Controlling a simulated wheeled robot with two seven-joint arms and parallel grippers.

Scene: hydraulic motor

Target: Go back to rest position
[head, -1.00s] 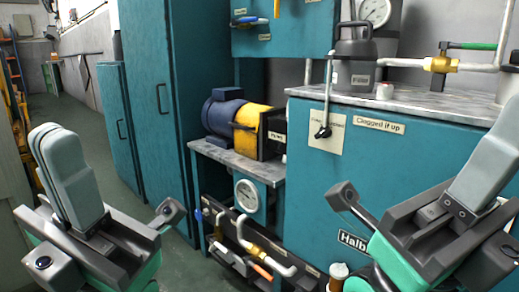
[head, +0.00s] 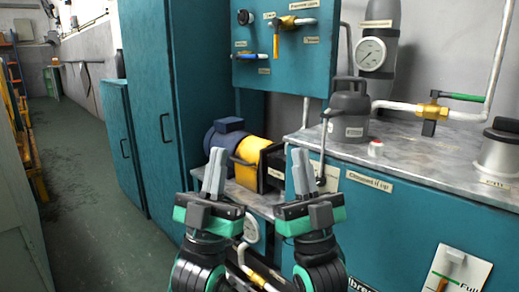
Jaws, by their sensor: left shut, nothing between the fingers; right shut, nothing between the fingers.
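My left gripper (head: 213,172) is in the lower middle of the head view. Its grey fingers point up and are shut with nothing between them. My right gripper (head: 301,172) stands a little to its right at about the same height, also pointing up, shut and empty. Both appear in front of the motor bench and hide parts of its top and lower front. A motor (head: 225,139) with a dark blue body and a yellow part (head: 250,150) sits on the low bench behind them. Neither gripper holds anything.
A teal cabinet (head: 391,222) with a grey top fills the right. On it stand a dark canister (head: 348,112) and a pipe with a brass valve (head: 432,111). A teal panel (head: 285,69) hangs behind. Tall teal lockers (head: 165,100) stand left, beside open floor (head: 85,190).

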